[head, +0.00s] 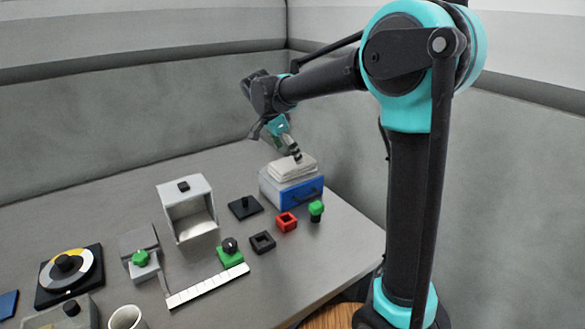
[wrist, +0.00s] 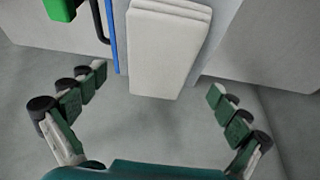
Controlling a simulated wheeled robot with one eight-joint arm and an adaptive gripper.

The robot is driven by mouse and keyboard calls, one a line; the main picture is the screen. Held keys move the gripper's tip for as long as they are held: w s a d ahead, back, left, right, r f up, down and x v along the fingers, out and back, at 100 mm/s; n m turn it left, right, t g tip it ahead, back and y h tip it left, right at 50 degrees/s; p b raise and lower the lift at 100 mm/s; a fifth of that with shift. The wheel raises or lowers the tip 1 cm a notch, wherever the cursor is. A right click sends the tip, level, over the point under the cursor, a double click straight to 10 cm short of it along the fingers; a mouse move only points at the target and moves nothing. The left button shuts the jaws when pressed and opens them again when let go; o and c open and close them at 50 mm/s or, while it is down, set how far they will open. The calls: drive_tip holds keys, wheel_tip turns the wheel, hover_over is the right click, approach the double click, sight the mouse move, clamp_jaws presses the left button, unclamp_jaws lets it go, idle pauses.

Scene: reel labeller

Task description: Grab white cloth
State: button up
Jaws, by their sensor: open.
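The white cloth (head: 291,168) is a folded, layered stack on top of a small box with a blue drawer front (head: 304,194), at the table's back right in the head view. In the wrist view the cloth (wrist: 163,50) lies at the top centre, beyond the fingertips and between their lines. My gripper (wrist: 160,92) is open and empty, one finger on each side. In the head view my gripper (head: 297,153) is at the cloth's back edge, pointing down; whether it touches cannot be told.
A green-topped knob (head: 316,209) and a red square ring (head: 287,222) stand before the drawer box. A black plate with a peg (head: 245,207) is left of it. A white open bin (head: 189,210) stands mid-table. The grey wall is close behind.

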sight(292, 162)
drive_tip(key=shift+x, duration=2.3)
drive_tip(key=shift+s+a, duration=0.1)
drive_tip(key=c, duration=1.3)
